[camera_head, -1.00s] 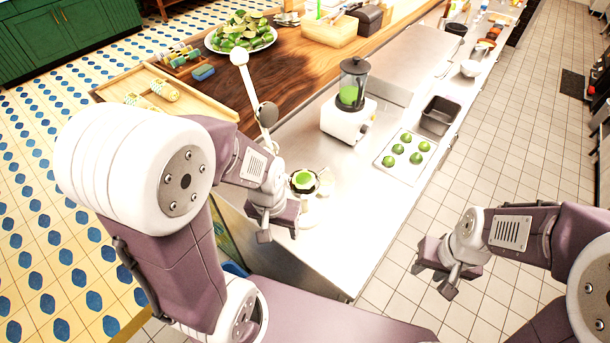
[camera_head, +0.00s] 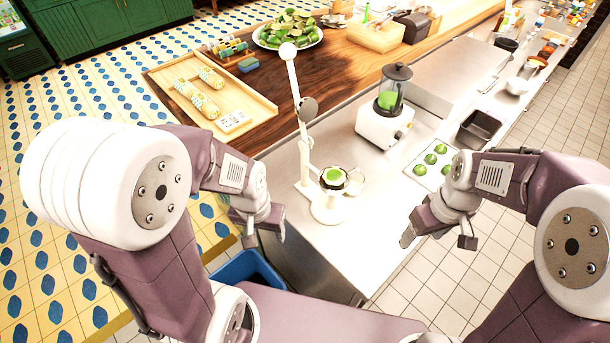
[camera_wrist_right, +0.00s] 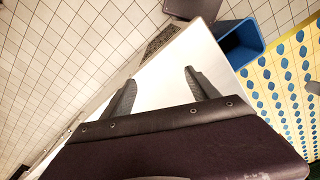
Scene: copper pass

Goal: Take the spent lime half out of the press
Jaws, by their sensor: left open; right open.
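The press (camera_head: 330,208) is white and stands on the steel counter, its long arm (camera_head: 297,100) raised. A green lime half (camera_head: 334,175) sits in its cup. My left gripper (camera_head: 262,232) is open and empty, left of the press near the counter's edge. My right gripper (camera_head: 437,240) is open and empty, to the right of the press, beyond the counter's right edge in the head view. In the right wrist view its two fingers (camera_wrist_right: 158,92) are spread with nothing between them. The press is not visible there.
A blue bin (camera_head: 248,268) stands below the counter's near left edge; it also shows in the right wrist view (camera_wrist_right: 240,45). A blender (camera_head: 388,108) and a tray of lime halves (camera_head: 423,168) stand farther back. The counter (camera_head: 300,250) is clear before the press.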

